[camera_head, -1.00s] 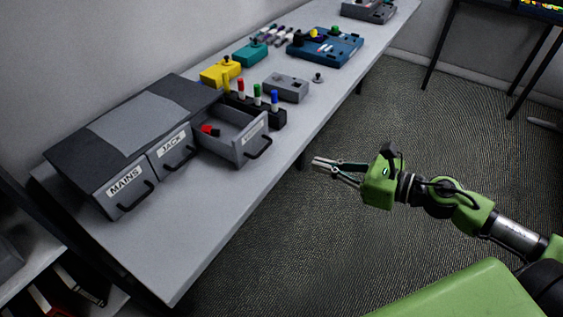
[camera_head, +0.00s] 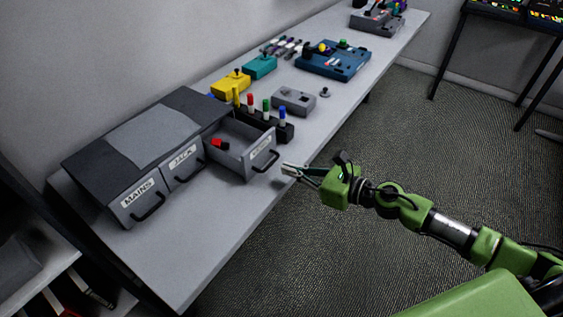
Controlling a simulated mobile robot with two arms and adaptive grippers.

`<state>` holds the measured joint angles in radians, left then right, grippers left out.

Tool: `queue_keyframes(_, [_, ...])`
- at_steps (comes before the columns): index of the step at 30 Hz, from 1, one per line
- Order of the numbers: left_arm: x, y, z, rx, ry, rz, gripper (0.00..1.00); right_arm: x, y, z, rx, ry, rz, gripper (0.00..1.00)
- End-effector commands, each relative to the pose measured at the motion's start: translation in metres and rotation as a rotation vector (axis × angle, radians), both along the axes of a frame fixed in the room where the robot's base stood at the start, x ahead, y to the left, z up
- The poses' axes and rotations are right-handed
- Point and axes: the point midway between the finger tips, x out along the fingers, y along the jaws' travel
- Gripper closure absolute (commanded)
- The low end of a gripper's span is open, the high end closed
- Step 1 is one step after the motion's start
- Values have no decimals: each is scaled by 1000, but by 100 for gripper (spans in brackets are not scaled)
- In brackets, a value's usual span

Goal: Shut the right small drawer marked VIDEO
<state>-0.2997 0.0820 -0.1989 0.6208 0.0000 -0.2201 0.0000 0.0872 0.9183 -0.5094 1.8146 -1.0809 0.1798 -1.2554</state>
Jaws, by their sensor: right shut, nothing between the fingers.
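The right small drawer (camera_head: 233,158) of the grey and black cabinet (camera_head: 110,158) is pulled open. Its front label is too small to read here. A red and black item (camera_head: 218,143) lies inside it. The drawer has a black handle (camera_head: 266,160) on its front. My right gripper (camera_head: 284,169) is shut and empty, just to the right of the drawer front and near the handle, with its tips pointing left. I cannot tell whether it touches the handle. My left gripper is not in view.
The MAINS drawer (camera_head: 138,199) and JACK drawer (camera_head: 183,167) are shut. A black rack (camera_head: 285,133) with coloured markers stands behind the open drawer. A grey box (camera_head: 293,101), a yellow box (camera_head: 229,84) and a blue unit (camera_head: 333,60) stand farther along the bench. The bench front is clear.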

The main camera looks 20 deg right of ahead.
Motion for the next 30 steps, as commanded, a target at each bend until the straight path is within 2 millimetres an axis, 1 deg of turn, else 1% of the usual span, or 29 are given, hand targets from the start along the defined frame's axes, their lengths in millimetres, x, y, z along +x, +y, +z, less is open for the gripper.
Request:
queue_keyframes(1, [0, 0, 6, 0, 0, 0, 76, 6, 5, 3, 3, -2, 0, 100])
queue_keyframes(7, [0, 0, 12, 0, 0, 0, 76, 20, 16, -4, 0, -1, 0, 100])
queue_keyframes(12, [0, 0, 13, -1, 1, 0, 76, 23, 20, -7, 0, 1, 1, 100])
queue_keyframes(23, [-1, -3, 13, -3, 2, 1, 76, 26, 21, -6, -1, 0, 1, 100])
queue_keyframes(26, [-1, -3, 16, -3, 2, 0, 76, 32, 26, -5, 0, -1, 1, 100])
queue_keyframes(30, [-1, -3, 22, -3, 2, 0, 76, 49, 39, -3, 1, -3, 1, 100])
